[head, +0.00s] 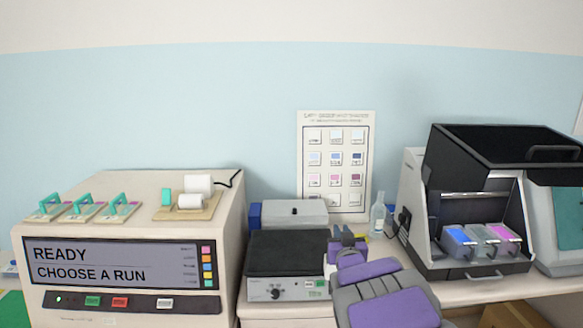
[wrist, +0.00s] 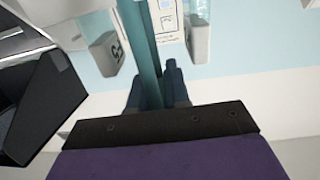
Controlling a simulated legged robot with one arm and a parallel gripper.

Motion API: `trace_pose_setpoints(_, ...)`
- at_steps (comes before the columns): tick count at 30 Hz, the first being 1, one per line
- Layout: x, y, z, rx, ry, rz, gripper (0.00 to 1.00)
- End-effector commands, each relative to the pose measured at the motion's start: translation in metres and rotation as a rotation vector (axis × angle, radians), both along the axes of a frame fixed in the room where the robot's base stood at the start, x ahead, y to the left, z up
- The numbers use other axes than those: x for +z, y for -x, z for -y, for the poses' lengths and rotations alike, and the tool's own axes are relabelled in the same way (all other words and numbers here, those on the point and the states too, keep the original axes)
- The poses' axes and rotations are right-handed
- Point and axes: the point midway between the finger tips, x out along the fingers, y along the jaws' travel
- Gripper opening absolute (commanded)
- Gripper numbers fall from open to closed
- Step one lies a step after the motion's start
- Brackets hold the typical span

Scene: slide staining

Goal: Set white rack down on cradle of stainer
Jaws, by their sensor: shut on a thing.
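My gripper (head: 347,240) is low in the middle of the head view, in front of the wall poster. In the wrist view, which is upside down, its dark fingers (wrist: 152,92) are shut on a teal upright handle (wrist: 146,50). I take this as the handle of the white rack; its body is not clearly seen, and the head view hides it behind my arm. The black-lidded machine (head: 420,240), apparently the stainer, stands open to the right of my gripper. Blue, grey and magenta vats (head: 481,240) sit inside. I cannot make out its cradle.
A beige machine (head: 120,302) reading READY, CHOOSE A RUN stands left, with several teal-handled pieces on top. A black-topped device (head: 287,254) and a grey box (head: 288,214) sit left of my gripper. A clear bottle (head: 378,215) stands right of it. The raised lid (head: 500,155) overhangs the vats.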

Motion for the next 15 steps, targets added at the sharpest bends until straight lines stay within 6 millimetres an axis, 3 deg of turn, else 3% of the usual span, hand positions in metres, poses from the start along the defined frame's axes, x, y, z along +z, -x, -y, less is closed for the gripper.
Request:
trace_pose_setpoints(8,-0.037,0.008,0.002,0.003,-0.004,-0.007,0.00)
trace_pose_setpoints(15,-0.076,0.026,0.003,0.006,-0.005,-0.002,0.00)
